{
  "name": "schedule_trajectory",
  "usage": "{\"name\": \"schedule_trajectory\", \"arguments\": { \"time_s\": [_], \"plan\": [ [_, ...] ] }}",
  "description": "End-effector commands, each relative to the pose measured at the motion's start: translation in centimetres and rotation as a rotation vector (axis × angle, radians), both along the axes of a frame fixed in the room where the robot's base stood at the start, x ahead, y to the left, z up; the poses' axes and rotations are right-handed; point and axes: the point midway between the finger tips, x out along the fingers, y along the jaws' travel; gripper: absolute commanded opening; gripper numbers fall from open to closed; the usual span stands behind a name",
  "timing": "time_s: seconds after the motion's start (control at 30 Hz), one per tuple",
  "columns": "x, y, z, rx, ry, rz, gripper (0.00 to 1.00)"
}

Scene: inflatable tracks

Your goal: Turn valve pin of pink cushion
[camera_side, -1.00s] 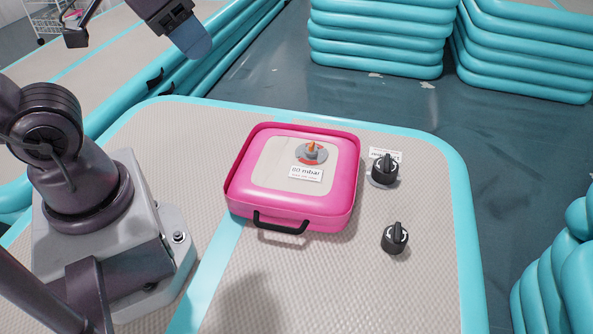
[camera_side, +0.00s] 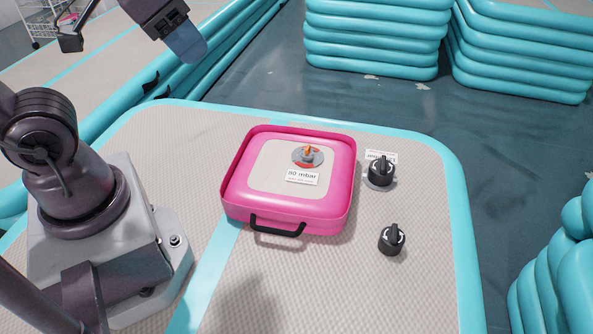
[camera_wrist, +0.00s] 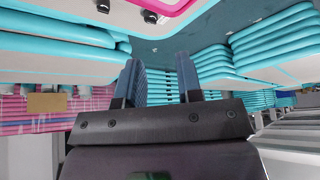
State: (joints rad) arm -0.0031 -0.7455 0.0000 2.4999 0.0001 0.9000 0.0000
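The pink cushion (camera_side: 335,205) lies on the grey inflated track in the side view, with a black handle on its near edge. Its valve (camera_side: 308,156) sits on the light top panel, a round grey fitting with a red ring and a small orange pin (camera_side: 309,147) standing in it. A white label reading about 80 mbar lies just in front of the valve. My gripper (camera_side: 187,42) is high at the upper left, well away from the cushion. In the wrist view my gripper (camera_wrist: 161,80) shows two blue fingers apart with nothing between them.
A black-knobbed cap (camera_side: 380,170) sits on the track right of the cushion, by a white label. A second black cap (camera_side: 391,239) stands nearer. Stacked turquoise tracks (camera_side: 375,45) fill the back. The track's front middle is clear.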

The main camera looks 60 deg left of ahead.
Motion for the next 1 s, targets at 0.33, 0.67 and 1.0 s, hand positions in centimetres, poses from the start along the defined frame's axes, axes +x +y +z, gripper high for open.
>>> {"name": "schedule_trajectory", "arguments": {
  "time_s": [0.33, 0.67, 1.0],
  "plan": [
    [4.9, 1.0, -4.2, -0.003, 0.269, 0.059, 0.33],
    [13.8, 2.5, -11.1, -0.063, 0.48, 0.282, 0.33],
    [21.4, 3.4, -15.7, -0.147, 0.48, 0.586, 0.33]
  ]
}}
